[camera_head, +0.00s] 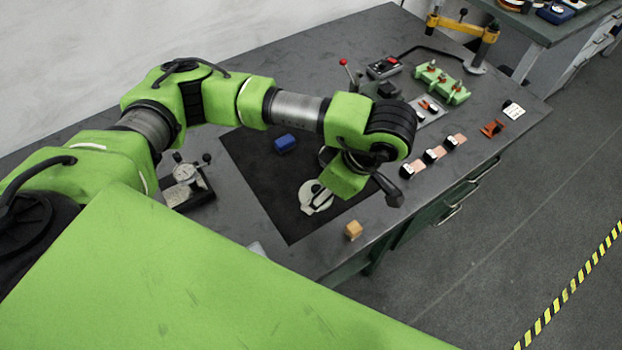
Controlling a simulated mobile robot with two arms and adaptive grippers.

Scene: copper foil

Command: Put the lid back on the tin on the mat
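The black mat (270,185) lies on the dark workbench. A pale round, flat piece (307,190), apparently the lid, is on or just above the mat near its front edge. My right gripper is not in view.
A blue block (285,143) lies on the mat. A wooden cube (353,230) sits near the bench's front edge. A dial gauge stand (187,178) is left of the mat. A green fixture (442,83) and several small parts occupy the right side.

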